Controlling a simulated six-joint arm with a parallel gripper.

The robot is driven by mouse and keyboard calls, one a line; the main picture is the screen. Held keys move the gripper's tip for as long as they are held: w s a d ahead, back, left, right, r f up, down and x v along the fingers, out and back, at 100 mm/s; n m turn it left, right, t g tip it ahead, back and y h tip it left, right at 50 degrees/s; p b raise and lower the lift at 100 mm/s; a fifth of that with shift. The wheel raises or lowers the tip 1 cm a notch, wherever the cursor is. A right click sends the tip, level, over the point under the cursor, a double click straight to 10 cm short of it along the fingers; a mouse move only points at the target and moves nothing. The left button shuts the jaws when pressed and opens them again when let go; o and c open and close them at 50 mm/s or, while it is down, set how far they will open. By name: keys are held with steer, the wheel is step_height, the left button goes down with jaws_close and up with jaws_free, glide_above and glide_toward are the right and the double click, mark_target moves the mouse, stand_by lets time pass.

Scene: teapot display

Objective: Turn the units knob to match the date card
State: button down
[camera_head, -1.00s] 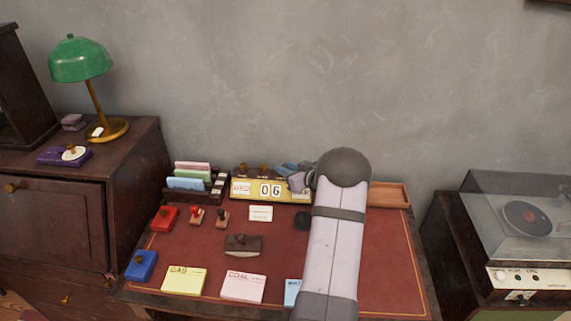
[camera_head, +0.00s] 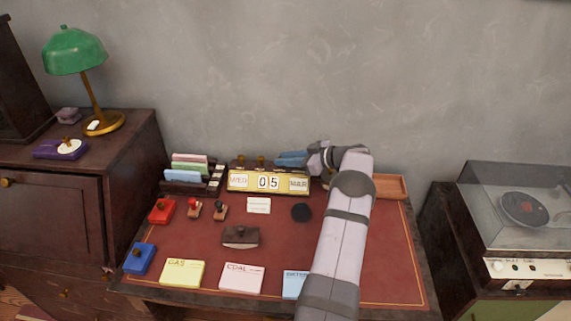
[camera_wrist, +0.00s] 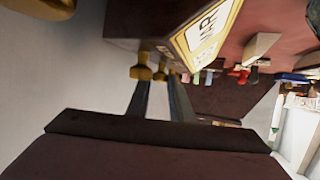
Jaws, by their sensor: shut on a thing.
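The yellow desk calendar (camera_head: 312,182) stands at the back of the red desk and reads WED, 05, MAR. Its MAR face also shows in the wrist view (camera_wrist: 207,24). Brass knobs (camera_head: 262,160) stick out behind its top. My gripper (camera_head: 280,159) reaches in from the right behind the calendar. In the wrist view its two fingers (camera_wrist: 158,85) are at the brass knobs, shut on the units knob (camera_wrist: 160,68); the exact contact is hard to see. A small white card (camera_head: 259,205) lies in front of the calendar, its print too small to read.
A letter rack (camera_head: 190,176) stands left of the calendar and a wooden tray (camera_head: 390,187) right. Stamps (camera_head: 220,212), a dark round object (camera_head: 301,212), a blotter (camera_head: 240,237) and bill cards (camera_head: 241,278) lie on the desk. My arm covers the desk's right-centre.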

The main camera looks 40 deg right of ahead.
steer(key=shift+d+r+n+y+b, duration=0.1)
steer(key=shift+n+y+b, duration=0.45)
steer(key=shift+b, duration=0.3)
steer(key=c, duration=1.6)
jaws_free()
steer(key=shift+c, duration=0.2)
steer(key=shift+b+v, duration=0.6)
steer(key=shift+v, duration=3.05)
steer(key=shift+w+r, duration=0.1)
steer(key=shift+w, duration=0.05)
